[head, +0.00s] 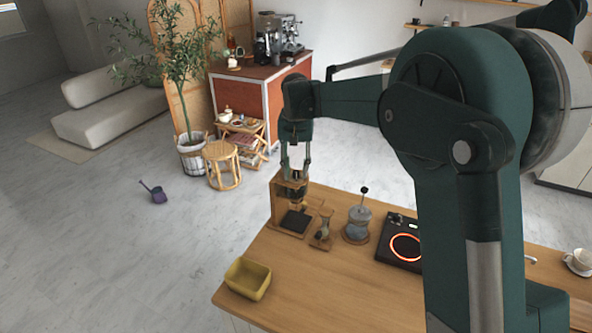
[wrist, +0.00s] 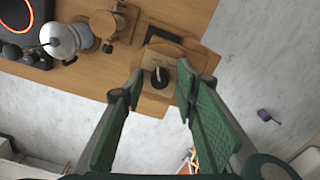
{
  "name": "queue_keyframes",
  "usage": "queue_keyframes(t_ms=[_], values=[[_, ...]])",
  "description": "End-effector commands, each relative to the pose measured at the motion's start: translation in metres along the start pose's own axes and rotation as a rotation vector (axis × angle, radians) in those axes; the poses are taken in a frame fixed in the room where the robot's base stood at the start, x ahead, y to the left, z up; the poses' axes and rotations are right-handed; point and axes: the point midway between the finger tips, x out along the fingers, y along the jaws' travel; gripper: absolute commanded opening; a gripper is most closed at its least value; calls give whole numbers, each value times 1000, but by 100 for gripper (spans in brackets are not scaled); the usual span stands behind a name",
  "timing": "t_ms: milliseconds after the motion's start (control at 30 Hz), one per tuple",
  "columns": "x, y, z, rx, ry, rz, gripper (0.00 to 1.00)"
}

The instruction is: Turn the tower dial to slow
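The wooden drip tower (head: 277,205) stands at the table's far left corner in the head view. The wrist view looks down on its wooden top (wrist: 162,58). A small dark round dial (wrist: 160,78) with a pale centre sits on that top; its setting and any label are too small to read. My gripper (wrist: 160,74) is open and empty, pointing down over the tower. The dial shows between its two green fingers, with gaps on both sides; contact is not visible. In the head view my gripper (head: 296,168) is just above the tower, and the dial cannot be made out.
A carafe on a wooden stand (head: 323,230), a metal pot (head: 357,221) and a black hob with a glowing ring (head: 398,250) stand right of the tower. A yellow bin (head: 248,278) is near the left table edge. The front of the wooden table (head: 330,295) is clear.

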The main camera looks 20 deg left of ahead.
Motion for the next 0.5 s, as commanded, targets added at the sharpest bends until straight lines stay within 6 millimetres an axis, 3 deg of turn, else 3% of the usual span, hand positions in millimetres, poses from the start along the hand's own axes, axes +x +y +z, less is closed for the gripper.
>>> queue_keyframes(t_ms=[267, 500], values=[[-2, 0, 0, 0, 0, 0, 30], [-17, 0, 0, 0, 0, 0, 30]])
